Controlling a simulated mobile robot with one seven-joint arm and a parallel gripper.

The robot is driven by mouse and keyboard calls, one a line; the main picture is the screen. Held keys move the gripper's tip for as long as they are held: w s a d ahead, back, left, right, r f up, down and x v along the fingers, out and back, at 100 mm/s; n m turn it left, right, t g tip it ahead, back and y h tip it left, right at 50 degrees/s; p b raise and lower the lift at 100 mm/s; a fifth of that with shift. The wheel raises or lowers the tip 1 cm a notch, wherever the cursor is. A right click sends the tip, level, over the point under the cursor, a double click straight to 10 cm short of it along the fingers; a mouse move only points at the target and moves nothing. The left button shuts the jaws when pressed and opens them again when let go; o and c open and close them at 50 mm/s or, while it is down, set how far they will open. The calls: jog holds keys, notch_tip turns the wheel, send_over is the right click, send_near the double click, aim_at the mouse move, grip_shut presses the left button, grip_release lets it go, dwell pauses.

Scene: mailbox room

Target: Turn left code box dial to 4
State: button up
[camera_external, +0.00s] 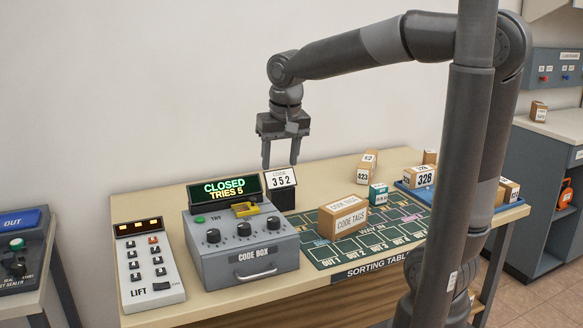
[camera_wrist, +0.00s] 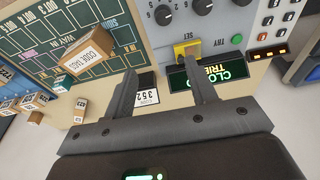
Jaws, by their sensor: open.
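The grey code box (camera_external: 245,270) stands on the sorting table, with three dark dials on its sloped face. The left dial (camera_external: 213,235) is the one nearest the lift panel; its setting is too small to read. In the wrist view the code box is upside down, with the right dial (camera_wrist: 163,14) and middle dial (camera_wrist: 203,5) at the top edge. The display (camera_external: 224,188) reads "CLOSED TRIES 5". My gripper (camera_external: 280,158) is open and empty, pointing down above and behind the box, over the code card; the jaws also show in the wrist view (camera_wrist: 160,64).
The code card (camera_external: 281,178) reads 352. A yellow switch (camera_external: 245,209) and green button sit on the box top. The lift panel (camera_external: 148,265) stands left of the box. A code tags carton (camera_external: 343,218) stands right on the green mat (camera_external: 325,257), with several small parcels beyond.

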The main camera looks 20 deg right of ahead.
jog(key=g, duration=0.2)
send_near(213, 231)
notch_tip(213, 231, down, 9)
jog(key=shift+a, duration=0.1)
jog(key=c, duration=1)
